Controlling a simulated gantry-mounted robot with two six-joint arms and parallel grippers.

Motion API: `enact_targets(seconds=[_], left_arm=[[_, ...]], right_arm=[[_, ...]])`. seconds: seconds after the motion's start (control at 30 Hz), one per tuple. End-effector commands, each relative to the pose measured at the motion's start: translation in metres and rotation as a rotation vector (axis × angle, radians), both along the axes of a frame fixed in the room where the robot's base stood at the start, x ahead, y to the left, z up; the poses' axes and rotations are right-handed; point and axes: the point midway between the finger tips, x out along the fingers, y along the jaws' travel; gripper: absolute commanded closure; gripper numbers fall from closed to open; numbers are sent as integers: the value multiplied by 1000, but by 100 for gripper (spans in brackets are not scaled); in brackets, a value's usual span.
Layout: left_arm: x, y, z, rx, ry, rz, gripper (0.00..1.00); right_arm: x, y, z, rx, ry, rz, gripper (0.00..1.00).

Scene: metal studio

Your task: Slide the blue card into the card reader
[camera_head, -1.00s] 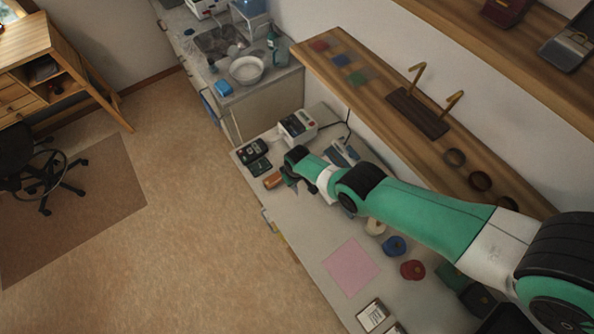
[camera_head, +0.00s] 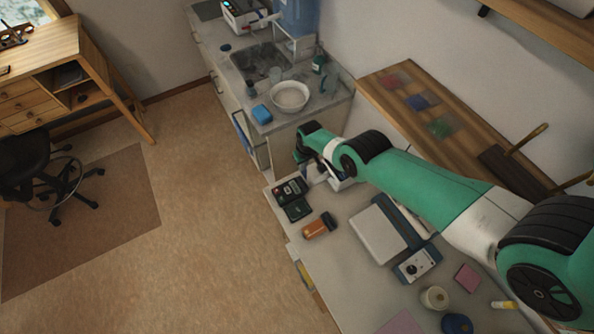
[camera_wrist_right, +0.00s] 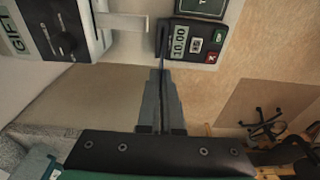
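The card reader (camera_head: 290,189) is a black device with a keypad and screen on the bench. In the right wrist view the card reader (camera_wrist_right: 198,43) shows "10.00", with a dark slot part on its left side. My right gripper (camera_wrist_right: 161,78) points at that slot side, its fingers nearly together. A thin dark-blue edge, which looks like the blue card (camera_wrist_right: 162,64) seen edge-on, shows between the fingertips, close to the slot; contact is unclear. In the head view my right arm hides the card and fingertips. My left gripper is in neither view.
A white machine marked "GIFT" (camera_wrist_right: 66,30) stands left of the reader in the wrist view. An orange-and-black object (camera_head: 319,226) lies nearby on the bench. A grey flat device (camera_head: 378,235) is farther right. A wooden shelf (camera_head: 470,145) runs along the wall.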

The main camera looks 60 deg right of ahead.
Motion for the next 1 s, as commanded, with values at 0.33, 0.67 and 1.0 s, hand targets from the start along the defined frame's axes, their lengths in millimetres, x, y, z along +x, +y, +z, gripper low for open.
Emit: enact_targets(seconds=[0.33, 0.67, 1.0], left_arm=[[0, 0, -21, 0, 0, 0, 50], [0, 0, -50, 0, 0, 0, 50], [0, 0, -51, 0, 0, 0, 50]], right_arm=[[0, 1, -21, 0, 0, 2, 100], [0, 1, -51, 0, 0, 2, 100], [0, 1, -51, 0, 0, 2, 100]])
